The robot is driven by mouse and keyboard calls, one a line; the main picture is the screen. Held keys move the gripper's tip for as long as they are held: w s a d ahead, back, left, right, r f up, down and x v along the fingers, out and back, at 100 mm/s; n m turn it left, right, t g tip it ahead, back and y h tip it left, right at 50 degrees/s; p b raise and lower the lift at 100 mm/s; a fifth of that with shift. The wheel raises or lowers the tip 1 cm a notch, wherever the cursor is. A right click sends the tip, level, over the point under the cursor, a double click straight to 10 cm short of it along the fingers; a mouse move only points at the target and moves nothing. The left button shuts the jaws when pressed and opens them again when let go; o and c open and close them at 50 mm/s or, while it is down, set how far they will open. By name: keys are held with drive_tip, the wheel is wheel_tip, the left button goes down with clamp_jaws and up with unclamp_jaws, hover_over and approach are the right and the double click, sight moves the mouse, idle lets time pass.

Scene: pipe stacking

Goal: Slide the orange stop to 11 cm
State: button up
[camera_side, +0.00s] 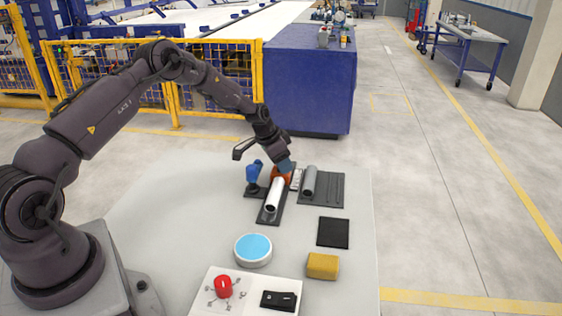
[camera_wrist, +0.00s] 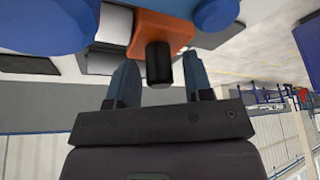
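The orange stop (camera_side: 281,174) sits at the far end of a dark base plate, behind a white pipe (camera_side: 273,196). A white strip, perhaps the scale (camera_side: 296,179), lies to its right; its marks are too small to read. In the wrist view the orange stop (camera_wrist: 165,33) carries a black knob (camera_wrist: 158,62). My gripper (camera_wrist: 157,78) is open, with one finger on each side of the knob and gaps visible on both sides. In the side view my gripper (camera_side: 286,166) is right at the stop and partly hides it.
A blue clamp-like part (camera_side: 254,172) stands close left of the stop. A grey pipe (camera_side: 309,182) lies on a dark grooved plate to the right. A blue-topped disc (camera_side: 253,249), yellow block (camera_side: 323,265), black square (camera_side: 333,232) and control box (camera_side: 245,292) are nearer the camera.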

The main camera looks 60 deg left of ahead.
clamp_jaws()
drive_tip(key=shift+w+a, duration=0.75)
drive_tip(key=shift+o, duration=0.9)
unclamp_jaws()
drive_tip(key=shift+r, duration=0.1)
drive_tip(key=d+v, duration=0.1)
drive_tip(key=v, duration=1.1)
drive_tip(key=shift+s+a+r, duration=0.25)
drive_tip(key=shift+a+r, duration=0.1)
drive_tip(key=shift+a, duration=0.2)
